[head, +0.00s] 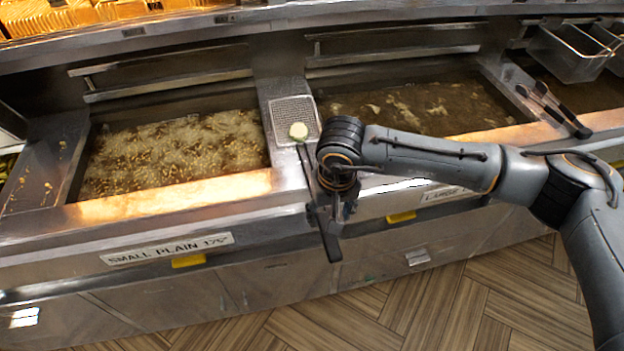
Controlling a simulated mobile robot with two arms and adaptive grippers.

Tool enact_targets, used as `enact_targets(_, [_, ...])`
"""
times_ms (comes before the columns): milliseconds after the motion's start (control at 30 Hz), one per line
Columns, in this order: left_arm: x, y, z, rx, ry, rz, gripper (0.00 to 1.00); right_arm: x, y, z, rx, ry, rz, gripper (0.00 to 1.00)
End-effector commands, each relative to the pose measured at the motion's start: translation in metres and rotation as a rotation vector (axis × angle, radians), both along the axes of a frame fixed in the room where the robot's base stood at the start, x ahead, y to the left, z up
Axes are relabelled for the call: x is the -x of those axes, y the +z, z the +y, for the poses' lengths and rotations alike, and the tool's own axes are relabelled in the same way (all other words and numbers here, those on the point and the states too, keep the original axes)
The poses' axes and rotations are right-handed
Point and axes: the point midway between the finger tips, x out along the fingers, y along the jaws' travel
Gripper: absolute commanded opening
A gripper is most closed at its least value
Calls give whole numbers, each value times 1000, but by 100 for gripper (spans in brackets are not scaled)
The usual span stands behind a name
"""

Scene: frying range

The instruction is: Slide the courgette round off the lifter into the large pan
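The pale green courgette round (298,131) sits at the far end of the lifter (305,165), over a perforated metal plate (291,109) between the two pans. The lifter's dark handle sticks out past the front edge of the range. My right gripper (337,212) points down and is shut around the handle; its fingers are partly hidden by the wrist. The large pan (415,106), with brown oil and pale bits floating, lies right of the plate, partly behind my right arm. My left gripper is not in view.
The small pan (175,150), full of bubbling oil, lies left of the plate; its label reads "SMALL PLAIN 175". Dark tongs (553,108) lie on the right divider. Raised metal rims border both pans.

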Motion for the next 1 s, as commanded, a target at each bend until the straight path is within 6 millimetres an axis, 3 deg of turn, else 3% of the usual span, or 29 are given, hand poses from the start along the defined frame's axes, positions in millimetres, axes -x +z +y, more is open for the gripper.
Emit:
enact_targets(267, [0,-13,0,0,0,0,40,-3,-41,1,0,-1,5,57])
enact_targets(500, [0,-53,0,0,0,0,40,-7,-71,2,0,0,0,57])
enact_targets(700, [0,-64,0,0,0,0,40,-8,-78,3,-1,0,1,57])
enact_targets(1000, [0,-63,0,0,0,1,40,-8,-76,3,-1,0,1,57])
